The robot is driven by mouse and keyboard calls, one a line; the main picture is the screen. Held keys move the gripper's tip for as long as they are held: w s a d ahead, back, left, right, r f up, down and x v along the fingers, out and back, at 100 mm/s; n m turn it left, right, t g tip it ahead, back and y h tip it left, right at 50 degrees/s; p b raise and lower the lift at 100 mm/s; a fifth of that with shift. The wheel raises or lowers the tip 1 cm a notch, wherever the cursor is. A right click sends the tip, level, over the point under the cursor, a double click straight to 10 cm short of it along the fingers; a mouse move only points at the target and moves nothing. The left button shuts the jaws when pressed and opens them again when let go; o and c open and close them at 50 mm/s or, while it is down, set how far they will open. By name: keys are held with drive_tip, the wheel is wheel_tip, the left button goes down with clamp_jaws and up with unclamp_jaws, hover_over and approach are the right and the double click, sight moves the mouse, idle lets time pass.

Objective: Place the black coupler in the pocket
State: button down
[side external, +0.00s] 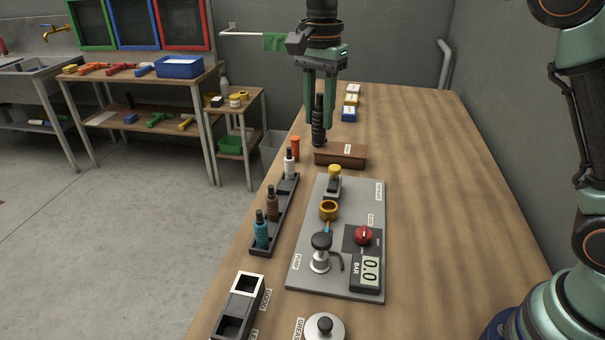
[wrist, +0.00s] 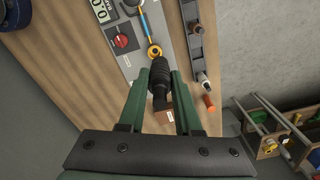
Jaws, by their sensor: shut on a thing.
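My gripper (side external: 320,98) is shut on the black coupler (side external: 319,128), a ribbed dark piece held upright. Its lower end is close to the left end of a brown box (side external: 348,158); I cannot tell if it touches anything. The wrist view shows the coupler (wrist: 159,72) between the green fingers of my gripper (wrist: 160,82). A bare tray stretch lies between the white and brown couplers. I cannot tell which pocket is meant.
A grey test board (side external: 312,275) carries a pump (side external: 320,254), a brass ring (side external: 328,209), a red knob (side external: 364,236) and a gauge reading 0.0. An orange piece (side external: 295,147) stands beyond the tray. Label-marked bins (side external: 241,306) sit at the front left. The table's right side is clear.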

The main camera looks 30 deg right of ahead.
drive_tip(key=s+a, duration=0.3)
drive_tip(key=a, duration=0.9)
hover_over(240, 311)
drive_tip(key=w+d, duration=0.3)
drive_tip(key=w, duration=0.1)
drive_tip(key=f, duration=0.2)
wheel_tip(240, 311, down, 19)
drive_tip(key=shift+w+d+f, duration=0.1)
drive_tip(key=shift+f, duration=0.1)
drive_tip(key=shift+f, duration=0.1)
drive_tip(key=c, duration=0.6)
unclamp_jaws()
